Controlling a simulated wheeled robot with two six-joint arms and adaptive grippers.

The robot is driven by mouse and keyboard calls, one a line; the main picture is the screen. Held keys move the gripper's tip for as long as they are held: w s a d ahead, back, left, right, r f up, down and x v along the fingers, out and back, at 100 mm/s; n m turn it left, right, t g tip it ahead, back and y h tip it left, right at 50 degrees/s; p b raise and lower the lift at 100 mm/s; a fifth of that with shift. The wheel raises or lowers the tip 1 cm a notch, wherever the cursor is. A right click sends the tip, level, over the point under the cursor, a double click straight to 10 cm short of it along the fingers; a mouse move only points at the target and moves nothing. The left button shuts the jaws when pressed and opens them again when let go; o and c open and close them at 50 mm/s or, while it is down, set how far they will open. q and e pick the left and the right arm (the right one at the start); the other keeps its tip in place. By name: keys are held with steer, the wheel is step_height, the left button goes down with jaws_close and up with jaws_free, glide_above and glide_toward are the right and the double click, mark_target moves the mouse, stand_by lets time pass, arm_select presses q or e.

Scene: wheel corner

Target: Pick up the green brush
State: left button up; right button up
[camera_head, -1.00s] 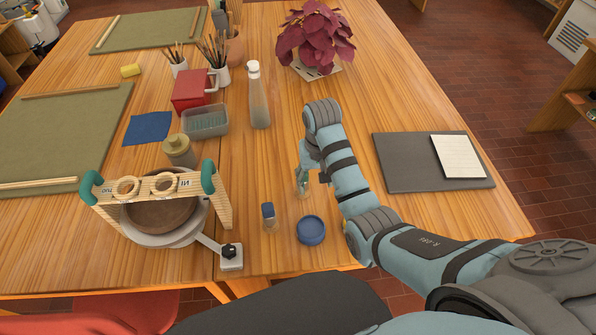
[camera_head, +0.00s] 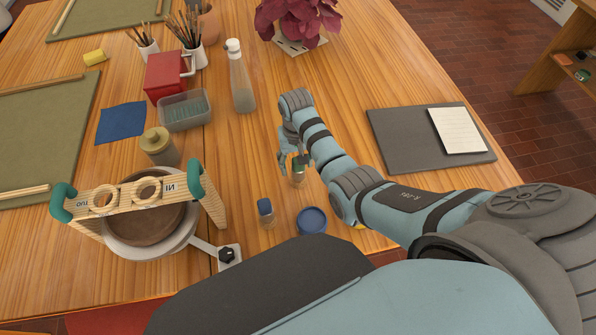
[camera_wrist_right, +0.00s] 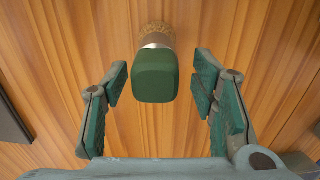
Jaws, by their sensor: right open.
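The green brush (camera_head: 298,178) stands on the wooden table, just below my right gripper (camera_head: 294,159) in the head view. In the right wrist view the brush (camera_wrist_right: 156,77) shows its green handle end, a metal band and tan bristles beyond. The right gripper (camera_wrist_right: 160,78) is open there, one finger on each side of the green handle, with gaps on both sides. The fingers do not touch it. My left gripper is not in view.
A blue-topped brush (camera_head: 265,209) and a round blue dish (camera_head: 311,220) stand close by. A pottery wheel (camera_head: 120,250) is at the left. A grey board (camera_head: 395,140) with paper lies to the right. A bottle (camera_head: 242,90) stands farther back.

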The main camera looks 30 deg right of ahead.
mark_target(298, 180)
steer(key=f+b, duration=0.1)
steer(key=f, duration=0.3)
steer(key=shift+d, duration=0.2)
steer(key=shift+r, duration=0.1)
steer(key=c, duration=1.2)
